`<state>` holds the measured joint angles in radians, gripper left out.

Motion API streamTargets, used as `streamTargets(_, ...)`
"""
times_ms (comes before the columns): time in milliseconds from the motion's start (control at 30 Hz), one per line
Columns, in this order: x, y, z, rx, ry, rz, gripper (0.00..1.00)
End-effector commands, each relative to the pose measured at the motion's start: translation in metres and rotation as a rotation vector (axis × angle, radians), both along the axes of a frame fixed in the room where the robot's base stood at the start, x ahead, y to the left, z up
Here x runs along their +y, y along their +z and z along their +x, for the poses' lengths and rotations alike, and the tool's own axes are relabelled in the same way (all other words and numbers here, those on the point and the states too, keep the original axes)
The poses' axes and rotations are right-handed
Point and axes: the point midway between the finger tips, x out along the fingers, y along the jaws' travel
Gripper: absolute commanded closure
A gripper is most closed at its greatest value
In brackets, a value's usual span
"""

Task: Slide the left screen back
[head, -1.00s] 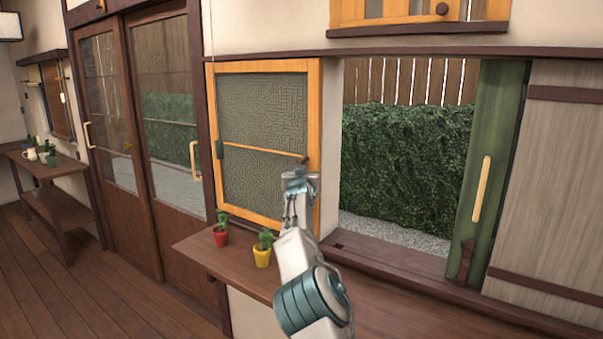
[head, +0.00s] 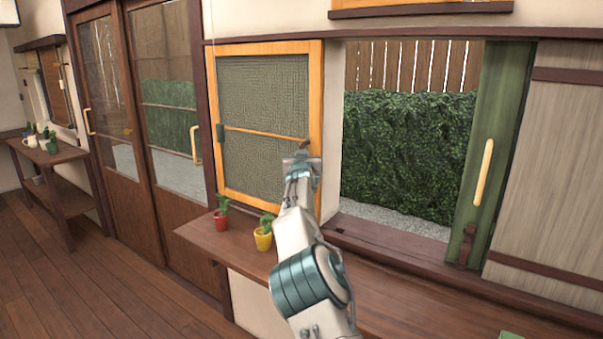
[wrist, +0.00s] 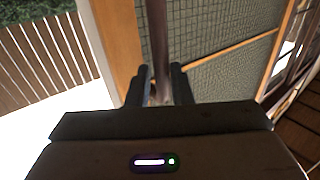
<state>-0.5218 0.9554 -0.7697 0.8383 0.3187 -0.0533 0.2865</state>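The left screen (head: 221,110) is an orange wooden frame with dark mesh and a thin middle rail, at the left of the window opening. A small dark knob (head: 305,145) shows near its right edge. My gripper (head: 301,161) is in front of that right edge, just below the knob. In the wrist view, the two dark fingers of my gripper (wrist: 160,86) stand on either side of a dark brown bar (wrist: 158,40), with the screen's mesh (wrist: 200,45) behind. I cannot tell whether the fingers press on the bar. My arm hides the screen's lower right corner.
A red pot (head: 221,222) and a yellow pot (head: 263,238) with plants stand on the wooden counter (head: 205,240) below the screen. A green panel (head: 490,150) with a pale handle borders the opening's right side. A hedge (head: 410,150) shows through the opening.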

Motion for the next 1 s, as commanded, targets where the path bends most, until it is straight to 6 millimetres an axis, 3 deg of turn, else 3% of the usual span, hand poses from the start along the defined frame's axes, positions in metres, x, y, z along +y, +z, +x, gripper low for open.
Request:
streamTargets(800,0.004,-0.002,-0.105,0.001,0.006,0.003,0.8)
streamTargets(1000,0.003,-0.002,-0.119,0.002,0.004,0.001,0.8)
